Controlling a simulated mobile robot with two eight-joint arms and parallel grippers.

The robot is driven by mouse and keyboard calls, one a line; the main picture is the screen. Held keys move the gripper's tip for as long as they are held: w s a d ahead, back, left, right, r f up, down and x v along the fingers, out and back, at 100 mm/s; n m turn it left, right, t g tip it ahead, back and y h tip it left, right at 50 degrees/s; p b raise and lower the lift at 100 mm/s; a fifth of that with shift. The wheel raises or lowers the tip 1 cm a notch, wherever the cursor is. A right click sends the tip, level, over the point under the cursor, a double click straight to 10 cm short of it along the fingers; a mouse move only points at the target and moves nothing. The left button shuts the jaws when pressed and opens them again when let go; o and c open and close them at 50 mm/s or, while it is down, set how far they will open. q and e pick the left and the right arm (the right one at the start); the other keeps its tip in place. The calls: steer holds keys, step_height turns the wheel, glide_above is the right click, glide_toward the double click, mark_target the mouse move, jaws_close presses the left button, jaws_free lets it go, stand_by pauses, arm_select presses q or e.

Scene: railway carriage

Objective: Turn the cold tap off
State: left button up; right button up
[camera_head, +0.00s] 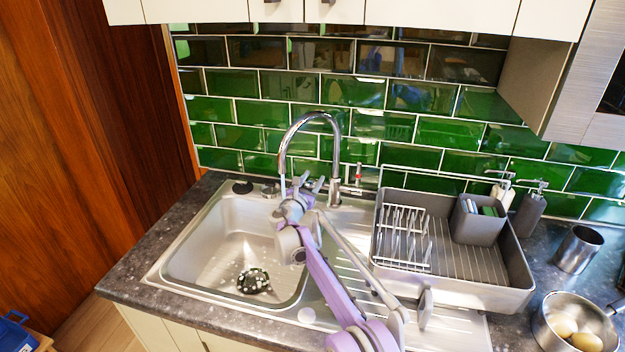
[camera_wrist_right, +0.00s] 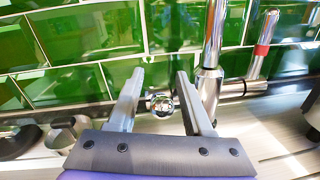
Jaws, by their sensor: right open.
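The chrome mixer tap (camera_head: 337,155) stands behind the sink, its curved spout over the basin. My right gripper (camera_head: 309,182) is at the left of the tap body, fingers pointing toward the wall. In the right wrist view the gripper (camera_wrist_right: 160,76) is open. A round chrome knob end (camera_wrist_right: 161,103), apparently the cold handle on the tap's left side, shows between its fingers. I see no clear grip on it. My left gripper is out of view.
The steel sink (camera_head: 205,250) has a dark drain piece in it. A grey dish rack (camera_head: 480,288) stands on the drainer at right, near soap dispensers (camera_head: 528,212), a metal cup (camera_head: 577,250) and a pan with eggs (camera_head: 550,335). Green tiles (camera_head: 240,111) close off the back.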

steer(key=shift+c, duration=0.3)
jaws_close()
stand_by(1.1)
